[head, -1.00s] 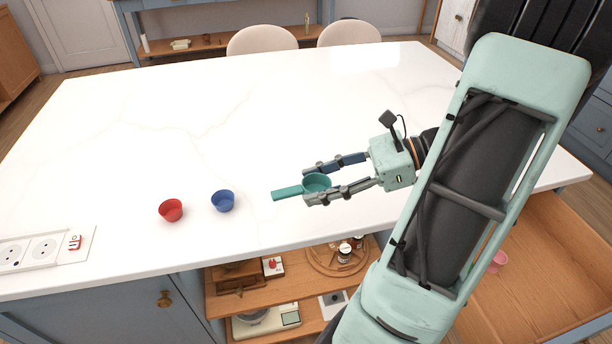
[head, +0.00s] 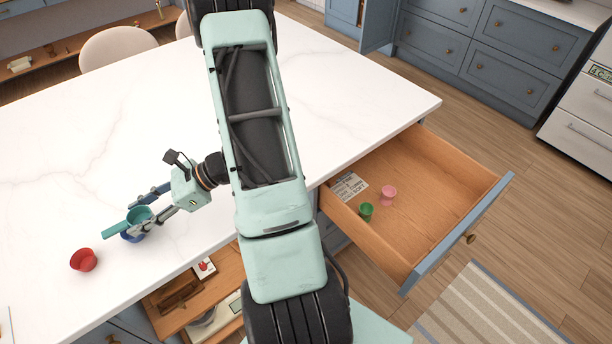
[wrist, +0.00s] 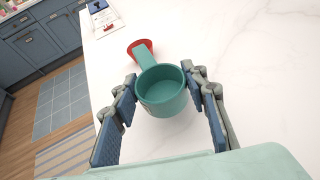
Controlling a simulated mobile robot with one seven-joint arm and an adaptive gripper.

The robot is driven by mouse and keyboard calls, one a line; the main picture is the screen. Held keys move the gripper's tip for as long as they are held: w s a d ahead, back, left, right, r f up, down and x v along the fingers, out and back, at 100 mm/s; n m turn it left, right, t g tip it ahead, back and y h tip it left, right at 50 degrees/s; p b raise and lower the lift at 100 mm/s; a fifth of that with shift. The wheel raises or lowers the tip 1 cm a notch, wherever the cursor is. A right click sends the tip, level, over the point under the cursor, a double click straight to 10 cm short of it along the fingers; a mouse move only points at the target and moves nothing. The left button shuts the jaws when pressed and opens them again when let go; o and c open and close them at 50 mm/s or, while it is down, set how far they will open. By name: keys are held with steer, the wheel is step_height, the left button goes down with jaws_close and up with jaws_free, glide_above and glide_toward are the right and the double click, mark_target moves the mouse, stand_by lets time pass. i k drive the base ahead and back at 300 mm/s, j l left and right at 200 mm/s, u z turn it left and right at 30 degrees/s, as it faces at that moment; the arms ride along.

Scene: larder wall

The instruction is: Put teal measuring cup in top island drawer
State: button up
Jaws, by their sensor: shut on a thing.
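The teal measuring cup (head: 138,214) has a straight handle pointing left in the head view. My gripper (head: 150,210) is shut on its bowl and holds it over the white island top. In the wrist view the teal cup (wrist: 162,90) sits between both fingers (wrist: 165,98), its open mouth showing and its handle pointing away. The top island drawer (head: 385,243) is pulled open at the right of the island. It holds a green cup (head: 366,211), a pink cup (head: 389,195) and a printed card (head: 349,186).
A red cup (head: 84,259) stands on the island top (head: 60,180), left of my gripper. Open shelves (head: 180,290) are below the counter edge. The drawer's front half is bare.

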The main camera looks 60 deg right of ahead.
mark_target(441, 189)
steer(key=k+l+z, duration=0.45)
steer(key=k+l, duration=0.25)
steer(key=k+l+z, duration=0.1)
steer(key=l, duration=0.2)
steer(key=k+l+z, duration=0.1)
steer(key=k+l, duration=0.15)
steer(key=l+z, duration=0.2)
steer(key=l, duration=0.55)
steer(key=i, duration=0.05)
